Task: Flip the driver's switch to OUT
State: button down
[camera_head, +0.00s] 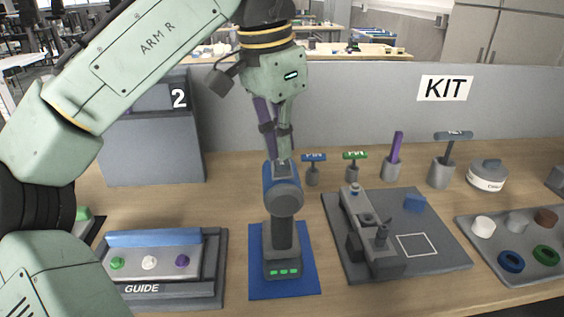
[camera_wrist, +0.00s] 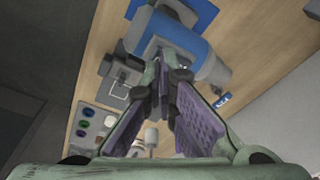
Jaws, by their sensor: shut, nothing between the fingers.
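The driver (camera_head: 283,196), blue and dark grey, stands upright on a blue mat (camera_head: 309,275). Its base shows several green lights. My gripper (camera_head: 283,159) points down at the top of the driver, with its purple-padded fingers closed together and nothing held. The fingertips are at or just above the driver's blue top; I cannot tell if they touch it.
A guide panel (camera_head: 150,263) with coloured knobs stands left of the mat. A grey fixture board (camera_head: 440,250) is to the right, with a tray (camera_head: 545,277) of round parts beyond it. Several T-handled tools and a purple-handled one stand behind, before a grey partition (camera_head: 370,110).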

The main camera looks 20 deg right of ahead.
aim_at(282, 164)
jog(key=shift+f, duration=0.7)
notch_tip(282, 164, up, 3)
jog(key=shift+f+p, duration=0.2)
jog(key=shift+p, duration=0.75)
jog(key=shift+r, duration=2.25)
jog(key=shift+s+f, duration=0.1)
